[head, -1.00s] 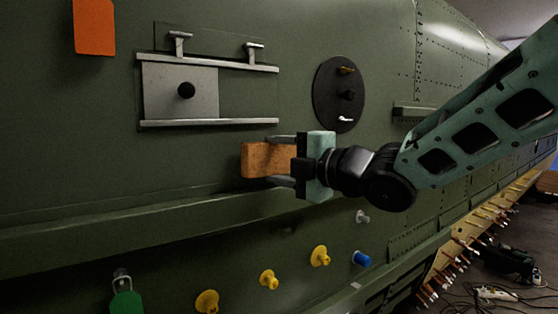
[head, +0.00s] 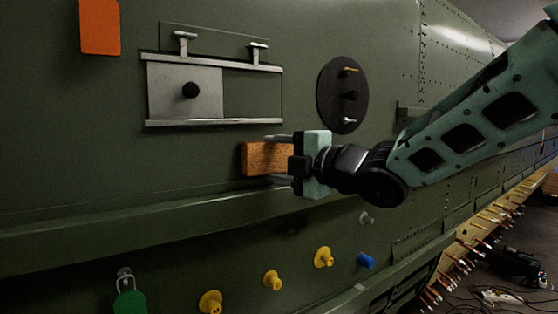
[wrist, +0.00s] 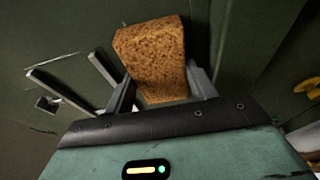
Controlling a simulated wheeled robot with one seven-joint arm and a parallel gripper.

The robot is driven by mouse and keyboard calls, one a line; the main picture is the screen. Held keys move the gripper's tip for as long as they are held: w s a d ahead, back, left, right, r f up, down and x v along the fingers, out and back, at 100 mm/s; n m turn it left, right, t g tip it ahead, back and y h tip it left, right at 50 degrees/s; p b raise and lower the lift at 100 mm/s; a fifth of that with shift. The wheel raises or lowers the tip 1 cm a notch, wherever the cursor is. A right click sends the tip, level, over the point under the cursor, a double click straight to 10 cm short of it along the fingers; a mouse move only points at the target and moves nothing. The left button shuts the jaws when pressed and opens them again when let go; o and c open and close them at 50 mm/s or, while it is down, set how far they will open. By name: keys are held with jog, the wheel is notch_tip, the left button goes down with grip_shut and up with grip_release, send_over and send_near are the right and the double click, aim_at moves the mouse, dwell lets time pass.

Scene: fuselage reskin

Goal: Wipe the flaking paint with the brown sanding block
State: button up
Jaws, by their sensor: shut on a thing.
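The brown sanding block (head: 262,158) is a speckled orange-brown brick between the fingers of my gripper (head: 278,158). In the wrist view the block (wrist: 152,52) sticks out beyond the two grey fingers, which are shut on its sides. In the head view it is in front of the green fuselage skin (head: 130,170), below the sliding panel and above the long ledge. I cannot tell whether the block touches the skin. I cannot make out the flaking paint clearly in either view; the block and gripper hide part of the skin.
A sliding panel (head: 165,92) between metal rails is above the block. A dark oval plate (head: 334,82) with small fittings is to its upper right. The ledge (head: 150,222) runs beneath. Yellow knobs (head: 272,281), a blue knob (head: 366,260) and a green tag (head: 130,301) are lower down.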

jog(key=shift+w, duration=0.1)
jog(key=w+d, duration=0.4)
jog(key=d, duration=0.2)
dwell(0.7)
jog(key=shift+f+b, duration=0.1)
jog(key=shift+b, duration=0.3)
jog(key=s+a+b, duration=0.1)
jog(key=a+b, duration=0.1)
jog(key=s+a+b, duration=0.2)
jog(key=a, duration=0.1)
jog(key=shift+s+b, duration=0.2)
jog(key=shift+b, duration=0.1)
jog(key=shift+s+a+b, duration=0.4)
jog(key=shift+a, duration=0.15)
